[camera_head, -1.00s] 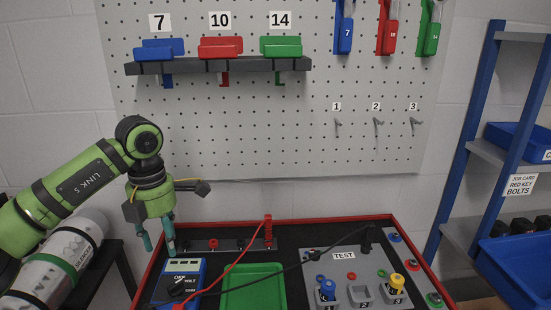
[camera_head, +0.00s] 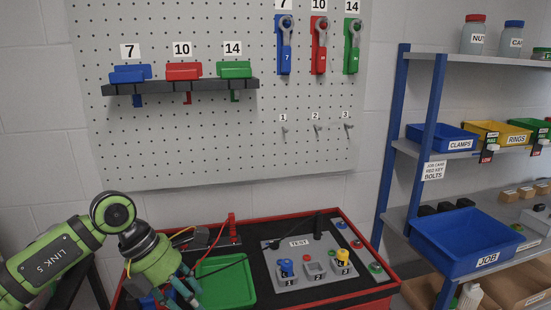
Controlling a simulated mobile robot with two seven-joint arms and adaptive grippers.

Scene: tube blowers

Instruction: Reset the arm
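My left arm is green and comes in from the left. Its gripper (camera_head: 188,289) points down and right over the left front of the red-rimmed workbench (camera_head: 372,290). Its two teal fingers are spread apart with nothing seen between them. They are in front of the left edge of the green tray (camera_head: 232,283); I cannot tell whether they touch it. The blue multimeter (camera_head: 149,301) is mostly hidden behind the gripper. My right gripper is not in view.
A grey TEST board (camera_head: 302,275) holds a blue and a yellow piece. Wrenches hang on the pegboard (camera_head: 210,140), above empty numbered hooks. A blue JOB bin (camera_head: 465,240) and shelves with bins stand at right. The space before the pegboard is clear.

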